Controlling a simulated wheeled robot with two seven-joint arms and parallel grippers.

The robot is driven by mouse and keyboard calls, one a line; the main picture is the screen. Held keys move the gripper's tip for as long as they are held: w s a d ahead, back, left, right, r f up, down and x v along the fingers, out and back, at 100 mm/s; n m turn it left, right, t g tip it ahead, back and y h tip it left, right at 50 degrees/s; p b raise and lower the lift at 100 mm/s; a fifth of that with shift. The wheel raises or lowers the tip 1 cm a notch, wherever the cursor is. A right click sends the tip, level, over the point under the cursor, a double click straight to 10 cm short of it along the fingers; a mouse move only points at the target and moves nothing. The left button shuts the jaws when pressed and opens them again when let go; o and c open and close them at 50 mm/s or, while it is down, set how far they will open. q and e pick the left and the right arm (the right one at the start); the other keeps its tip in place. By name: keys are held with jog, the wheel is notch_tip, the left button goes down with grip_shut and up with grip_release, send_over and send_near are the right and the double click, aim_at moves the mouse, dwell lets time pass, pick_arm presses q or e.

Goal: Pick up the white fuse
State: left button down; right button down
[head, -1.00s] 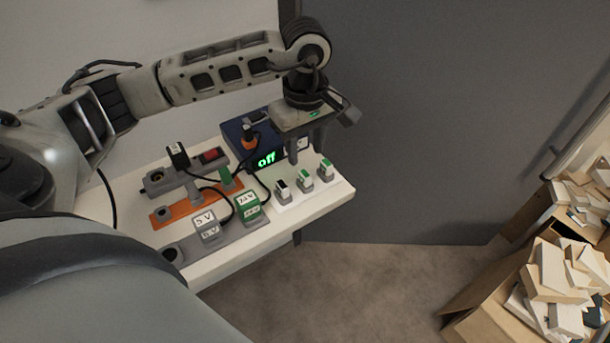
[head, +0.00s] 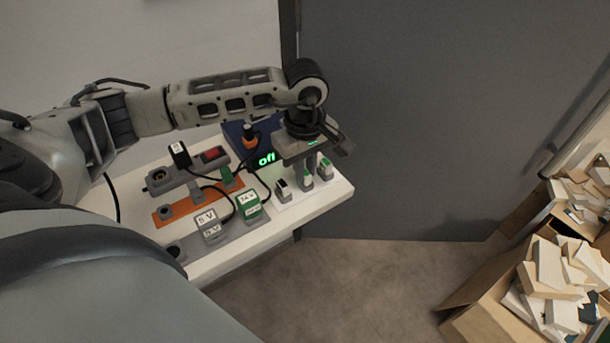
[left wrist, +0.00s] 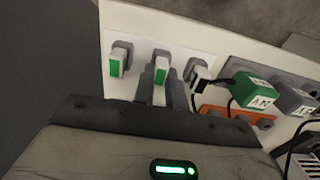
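Three small fuses in grey holders stand in a row on a white mat. The one with a white face and dark top (head: 283,188) is at the row's left in the head view and at its right in the left wrist view (left wrist: 200,76). The middle fuse (head: 307,182) and the far one (head: 326,169) have green faces. My left gripper (head: 312,160) points down over the middle fuse. In the left wrist view its fingers (left wrist: 161,88) look apart, on either side of the middle green-faced fuse (left wrist: 162,72); contact is unclear. My right gripper is out of view.
A green adapter block (head: 249,207) and a white-faced one (head: 209,224) with black cables stand left of the fuses. A blue unit (head: 238,135) with a lit "off" display is behind. The table edge is close; cartons (head: 470,300) stand at right.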

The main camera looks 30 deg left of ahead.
pick_arm(q)
jog(key=shift+r, duration=0.1)
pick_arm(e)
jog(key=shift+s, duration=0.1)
pick_arm(q)
jog(key=shift+r, duration=0.2)
notch_tip(320, 180, up, 2)
jog(key=shift+r+b, duration=0.1)
jog(key=shift+b, duration=0.45)
jog(key=s+d+r+b, duration=0.1)
jog(key=s+d+r, duration=0.4)
jog(key=s+r, duration=0.5)
jog(key=s, duration=0.3)
jog(key=shift+r+b, duration=0.15)
jog(key=shift+b, duration=0.25)
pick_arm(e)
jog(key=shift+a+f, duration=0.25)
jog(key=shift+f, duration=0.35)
pick_arm(q)
jog(key=shift+d, duration=0.1)
